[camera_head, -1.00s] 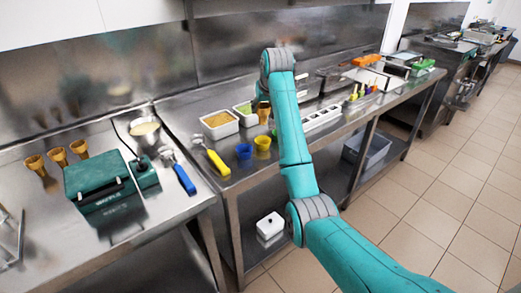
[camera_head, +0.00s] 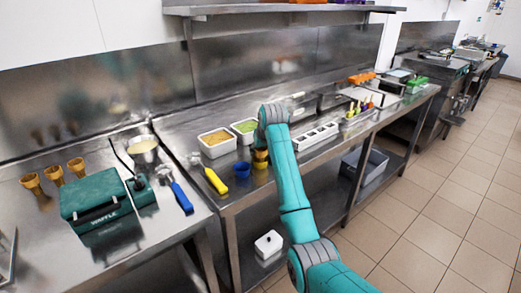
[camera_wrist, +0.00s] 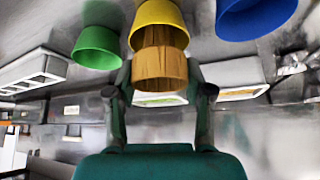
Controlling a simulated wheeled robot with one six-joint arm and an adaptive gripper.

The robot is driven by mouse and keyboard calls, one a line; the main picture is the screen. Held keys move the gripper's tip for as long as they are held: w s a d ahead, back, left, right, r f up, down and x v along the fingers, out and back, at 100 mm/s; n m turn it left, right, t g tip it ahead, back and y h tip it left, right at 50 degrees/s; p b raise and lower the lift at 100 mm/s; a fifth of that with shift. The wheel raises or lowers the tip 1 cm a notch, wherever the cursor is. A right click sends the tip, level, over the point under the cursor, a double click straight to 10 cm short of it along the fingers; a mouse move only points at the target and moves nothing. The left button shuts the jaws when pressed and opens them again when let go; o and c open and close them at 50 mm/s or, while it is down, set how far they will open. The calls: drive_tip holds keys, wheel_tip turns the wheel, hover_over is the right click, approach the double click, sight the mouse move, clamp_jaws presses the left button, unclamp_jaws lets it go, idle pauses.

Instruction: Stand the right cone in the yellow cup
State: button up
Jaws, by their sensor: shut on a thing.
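My gripper (camera_wrist: 159,78) is shut on a brown waffle cone (camera_wrist: 159,68), with one finger on each side of it. In the head view the held cone (camera_head: 261,154) is directly above the yellow cup (camera_head: 261,165). In the wrist view the cone's narrow end overlaps the mouth of the yellow cup (camera_wrist: 157,14) and seems to point into it. How deep it reaches, and whether it touches the cup, I cannot tell. In the head view my arm hides most of the gripper.
A blue cup (camera_head: 242,170) stands close to the yellow one. A green cup (camera_wrist: 97,47) shows on the other side in the wrist view. White tubs (camera_head: 217,143) stand behind, and a yellow-handled tool (camera_head: 215,181) lies left. Three cones (camera_head: 54,175) stand behind the waffle maker (camera_head: 96,199).

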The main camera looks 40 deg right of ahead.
drive_tip(key=shift+f, duration=0.3)
drive_tip(key=o, duration=0.8)
drive_tip(key=shift+c, duration=0.2)
drive_tip(key=shift+r, duration=0.25)
drive_tip(key=v, duration=1.2)
drive_tip(key=shift+s, duration=0.1)
